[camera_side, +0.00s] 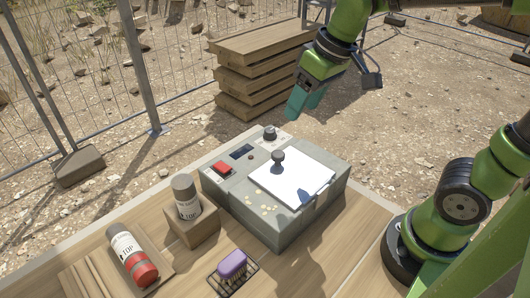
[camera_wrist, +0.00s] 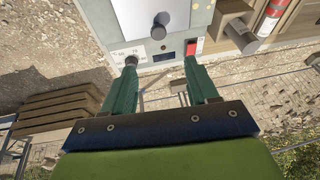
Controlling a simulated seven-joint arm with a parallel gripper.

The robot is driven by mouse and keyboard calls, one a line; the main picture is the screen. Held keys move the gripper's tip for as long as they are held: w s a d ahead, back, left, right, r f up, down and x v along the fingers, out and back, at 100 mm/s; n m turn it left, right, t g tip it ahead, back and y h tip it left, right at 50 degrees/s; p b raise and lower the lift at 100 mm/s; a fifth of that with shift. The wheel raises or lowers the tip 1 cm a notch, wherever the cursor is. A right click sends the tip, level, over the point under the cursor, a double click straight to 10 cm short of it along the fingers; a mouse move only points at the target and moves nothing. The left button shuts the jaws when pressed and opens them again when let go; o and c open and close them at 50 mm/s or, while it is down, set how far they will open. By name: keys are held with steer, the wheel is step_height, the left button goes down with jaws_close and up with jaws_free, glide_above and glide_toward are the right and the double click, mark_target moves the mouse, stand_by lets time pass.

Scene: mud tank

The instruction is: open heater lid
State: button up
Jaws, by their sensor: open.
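The heater (camera_side: 270,225) is a grey box on the wooden table. Its white lid (camera_side: 300,183) lies flat and shut on top, with a dark round knob (camera_side: 278,156) standing up near its back edge. In the wrist view the lid (camera_wrist: 143,12) is at the top, with the knob (camera_wrist: 159,28) below its middle. My gripper (camera_side: 291,117) is in the air above and behind the heater, apart from the lid. In the wrist view its two teal fingers (camera_wrist: 162,80) are spread with nothing between them.
The heater has a red switch (camera_side: 222,168), a small dark display (camera_side: 241,152) and a black dial (camera_side: 270,133). A grey-capped bottle (camera_side: 186,197) stands on a wooden block; a red-and-white bottle (camera_side: 133,258) lies at front left. A purple brush (camera_side: 232,264) sits on a wire rack. Planks (camera_side: 262,70) are stacked behind.

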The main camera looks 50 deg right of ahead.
mark_target(278, 154)
steer(key=w+a+r+n+g+h, duration=0.1)
steer(key=w+a+r+n+g, duration=0.15)
steer(key=w+n, duration=0.4)
steer(key=shift+n+g, duration=0.45)
steer(key=shift+n, duration=0.5)
steer(key=f, duration=0.5)
steer(key=s+f, duration=0.1)
steer(key=f, duration=0.4)
steer(key=s+f, duration=0.1)
steer(key=f, duration=0.5)
steer(key=shift+d, duration=0.3)
steer(key=shift+r, duration=0.1)
jaws_close()
